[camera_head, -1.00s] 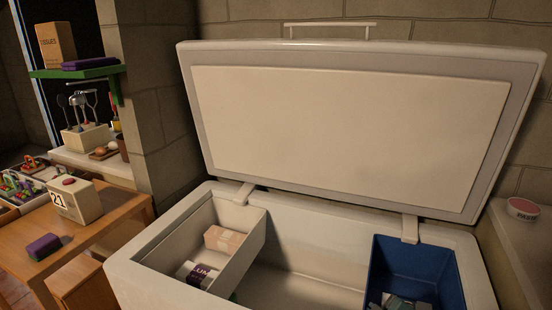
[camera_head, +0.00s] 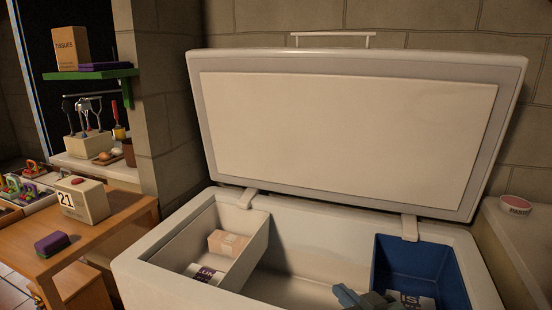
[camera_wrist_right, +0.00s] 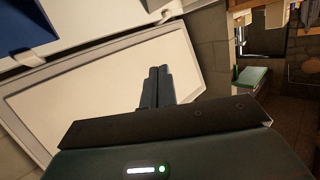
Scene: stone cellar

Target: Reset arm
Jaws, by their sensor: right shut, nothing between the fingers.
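My right gripper (camera_head: 350,295) shows at the bottom of the head view, low in front of the open chest freezer (camera_head: 150,283), just left of the blue bin. Its fingers are shut and empty; in the right wrist view the two grey fingers (camera_wrist_right: 157,88) lie together against the pale lid panel. My left gripper is in neither view.
The freezer lid (camera_head: 345,130) stands open. A white compartment at left holds a pink-beige box (camera_head: 229,243) and a labelled pack (camera_head: 204,274). The blue bin (camera_head: 415,258) holds a labelled white pack (camera_head: 413,301). A wooden table (camera_head: 110,229) stands at left.

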